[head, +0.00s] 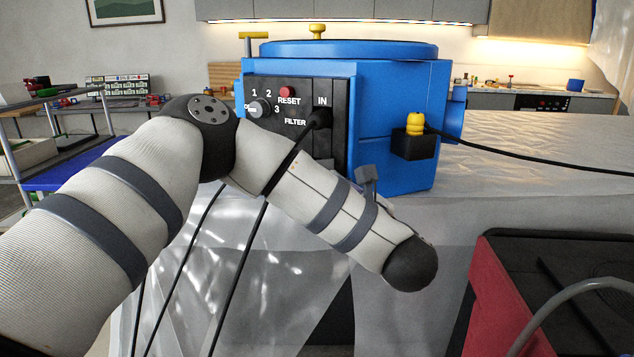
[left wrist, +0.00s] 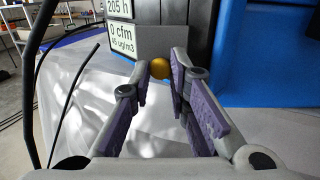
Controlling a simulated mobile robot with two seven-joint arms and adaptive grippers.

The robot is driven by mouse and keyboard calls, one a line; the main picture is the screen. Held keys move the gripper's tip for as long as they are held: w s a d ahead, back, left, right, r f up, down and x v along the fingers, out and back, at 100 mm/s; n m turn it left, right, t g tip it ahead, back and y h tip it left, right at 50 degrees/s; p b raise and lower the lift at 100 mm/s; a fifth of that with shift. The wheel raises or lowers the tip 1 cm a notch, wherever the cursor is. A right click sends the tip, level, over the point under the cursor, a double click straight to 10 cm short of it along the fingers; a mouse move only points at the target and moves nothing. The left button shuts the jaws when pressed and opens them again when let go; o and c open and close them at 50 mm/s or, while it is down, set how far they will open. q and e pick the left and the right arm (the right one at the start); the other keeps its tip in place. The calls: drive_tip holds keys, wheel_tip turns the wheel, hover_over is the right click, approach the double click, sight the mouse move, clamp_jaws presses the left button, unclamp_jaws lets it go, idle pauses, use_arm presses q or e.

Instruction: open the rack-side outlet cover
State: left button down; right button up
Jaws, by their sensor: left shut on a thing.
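The blue machine (head: 400,95) stands on a sheet-covered surface; its dark front panel (head: 335,142) has a dial, a red RESET button and an IN port. In the left wrist view my left gripper (left wrist: 160,68) is shut on a small round gold knob (left wrist: 160,70). My right gripper is out of view.
Black cables hang beside my left arm, one (head: 238,270) running down from the IN port. A shelf rack (head: 65,180) stands at the left. A yellow plug (head: 415,123) with a cable is on the machine's right. A red and black case (head: 495,300) is at lower right.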

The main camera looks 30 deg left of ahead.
use_arm(q)
drive_tip(key=shift+w+d+f+n+g+y+b, duration=0.1)
drive_tip(key=shift+w+d+n+g+y+b, duration=0.45)
drive_tip(key=shift+n+g, duration=1.1)
drive_tip(key=shift+w+d+n+g+y+b, duration=0.3)
drive_tip(key=shift+n+g+y, duration=0.5)
drive_tip(key=shift+g, duration=1.5)
drive_tip(key=shift+w+d+f+n+g+y+b, duration=0.1)
drive_tip(key=shift+w+d+n+g+y+b, duration=0.3)
drive_tip(key=shift+n+g, duration=1.3)
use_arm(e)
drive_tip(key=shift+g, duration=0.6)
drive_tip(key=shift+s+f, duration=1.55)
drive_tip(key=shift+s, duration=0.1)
use_arm(q)
drive_tip(key=shift+s+d+r+g, duration=0.1)
drive_tip(key=shift+d+r+g, duration=0.05)
drive_tip(key=shift+g, duration=0.2)
drive_tip(key=c, duration=1.5)
unclamp_jaws()
drive_tip(key=shift+c, duration=0.2)
drive_tip(key=shift+a, duration=0.2)
drive_tip(key=shift+d, duration=0.1)
